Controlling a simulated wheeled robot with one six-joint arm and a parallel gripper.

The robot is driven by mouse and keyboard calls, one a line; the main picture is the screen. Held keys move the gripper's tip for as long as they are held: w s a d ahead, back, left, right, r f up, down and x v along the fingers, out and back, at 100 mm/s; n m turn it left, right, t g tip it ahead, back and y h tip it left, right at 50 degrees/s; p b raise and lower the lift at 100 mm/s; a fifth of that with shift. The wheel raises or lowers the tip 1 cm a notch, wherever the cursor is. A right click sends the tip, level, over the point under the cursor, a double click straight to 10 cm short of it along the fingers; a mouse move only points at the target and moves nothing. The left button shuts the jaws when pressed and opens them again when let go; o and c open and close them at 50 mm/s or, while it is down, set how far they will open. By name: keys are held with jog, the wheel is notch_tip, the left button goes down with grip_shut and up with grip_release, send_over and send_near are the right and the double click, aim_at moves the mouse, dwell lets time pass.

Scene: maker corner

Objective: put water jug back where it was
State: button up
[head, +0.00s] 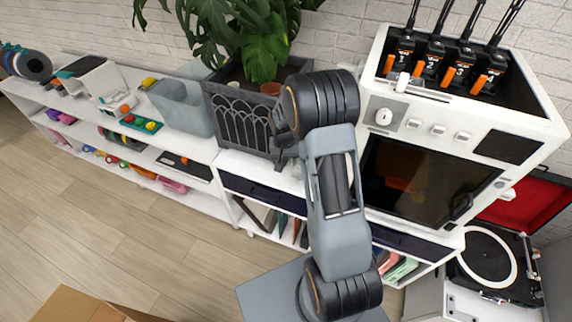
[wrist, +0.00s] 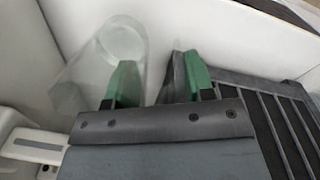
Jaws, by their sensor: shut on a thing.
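My gripper (wrist: 158,85), with green fingertips, shows in the wrist view; its fingers are a little apart with something held between them. A clear, see-through vessel, the water jug (wrist: 92,70), is at the left finger and partly behind it. The held part is hard to make out. In the head view my gripper (head: 284,150) is mostly hidden by my arm, low over the white shelf top between the dark planter and the white oven-like machine. A faint clear patch of the jug (head: 298,169) shows beside it. The jug's base is hidden.
The dark planter (head: 232,118) with a leafy plant stands just left of my gripper. The white machine (head: 475,125), holding several radios on top, stands close on the right. A clear grey bin (head: 180,108) is further left. A white wall is close behind in the wrist view.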

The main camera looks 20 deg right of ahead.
jog(key=shift+f+p, duration=0.35)
jog(key=shift+f, duration=1.05)
jog(key=shift+f, duration=0.15)
jog(key=o, duration=1.2)
jog(key=shift+o, duration=0.2)
